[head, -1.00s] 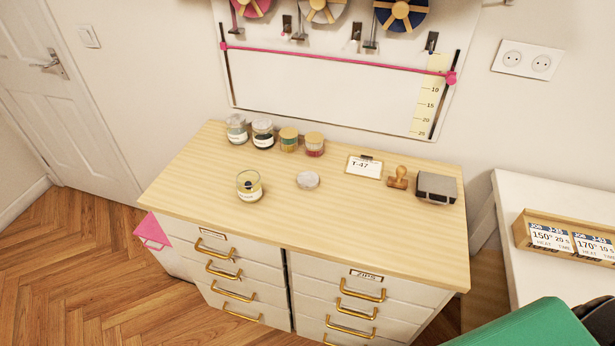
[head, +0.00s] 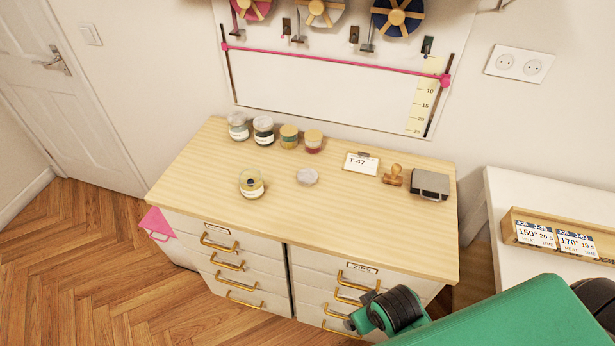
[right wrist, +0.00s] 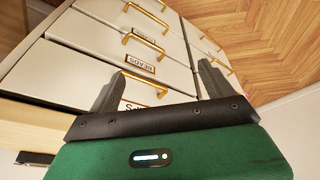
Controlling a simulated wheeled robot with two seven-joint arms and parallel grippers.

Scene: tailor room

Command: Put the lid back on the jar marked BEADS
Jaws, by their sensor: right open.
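A small glass jar (head: 251,184) with a pale label stands upright and uncovered near the front left of the dresser top. Its label is too small to read. A pale round lid (head: 307,176) lies flat on the wood just right of the jar, apart from it. My right arm enters the head view at the lower right, in front of the dresser; its fingertips are not clear there. In the right wrist view my right gripper (right wrist: 158,82) is open and empty, its two fingers apart before the drawer fronts. My left gripper is not in view.
Several closed jars (head: 263,130) stand in a row at the back left of the dresser top (head: 225,165). A card (head: 361,163), a wooden stamp (head: 393,175) and a grey box (head: 430,185) stand at the right. Drawer handles (head: 220,244) stick out in front.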

